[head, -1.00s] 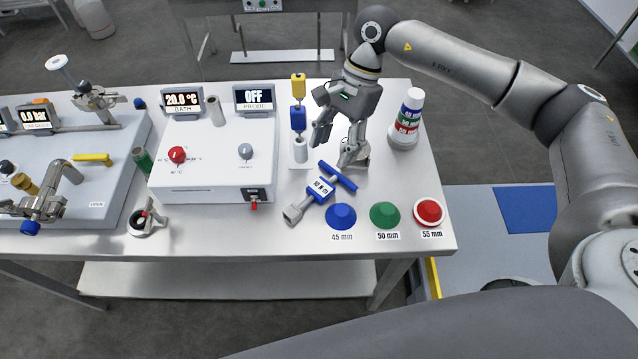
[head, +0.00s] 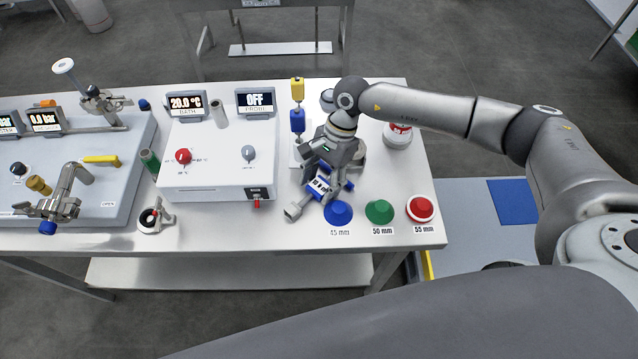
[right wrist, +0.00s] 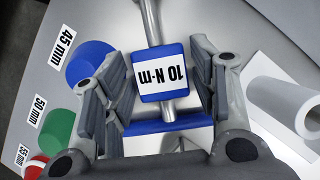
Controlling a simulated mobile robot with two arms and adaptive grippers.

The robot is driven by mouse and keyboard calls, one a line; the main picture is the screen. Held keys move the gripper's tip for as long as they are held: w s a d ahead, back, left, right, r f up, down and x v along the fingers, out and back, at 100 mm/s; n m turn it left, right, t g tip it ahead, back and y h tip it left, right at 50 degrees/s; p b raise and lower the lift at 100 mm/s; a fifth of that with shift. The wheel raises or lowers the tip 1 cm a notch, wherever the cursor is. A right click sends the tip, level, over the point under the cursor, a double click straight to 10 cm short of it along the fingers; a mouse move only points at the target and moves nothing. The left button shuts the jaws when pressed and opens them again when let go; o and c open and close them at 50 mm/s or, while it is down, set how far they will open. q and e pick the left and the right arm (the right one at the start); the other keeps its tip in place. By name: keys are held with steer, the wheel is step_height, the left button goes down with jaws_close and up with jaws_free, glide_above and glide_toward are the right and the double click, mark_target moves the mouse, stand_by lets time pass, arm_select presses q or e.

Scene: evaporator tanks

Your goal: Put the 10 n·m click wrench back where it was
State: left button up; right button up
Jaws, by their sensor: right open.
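In the right wrist view, the wrench's label block (right wrist: 161,76) sits between the two open fingers, with gaps on both sides. The blue crossbar lies nearer the palm. A white upright tube (right wrist: 284,103) stands on a white plate beside the gripper. My left gripper is out of view.
Yellow (head: 297,88) and blue (head: 298,121) handled tools stand behind the gripper. Blue (head: 338,213), green (head: 379,211) and red (head: 421,208) caps line the front right. The white bath unit (head: 217,165) is to the left.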

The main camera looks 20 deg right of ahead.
steer(key=shift+c, duration=0.3)
steer(key=c, duration=1)
steer(key=shift+r, duration=0.1)
steer(key=shift+c, duration=0.4)
steer(key=shift+r, duration=0.1)
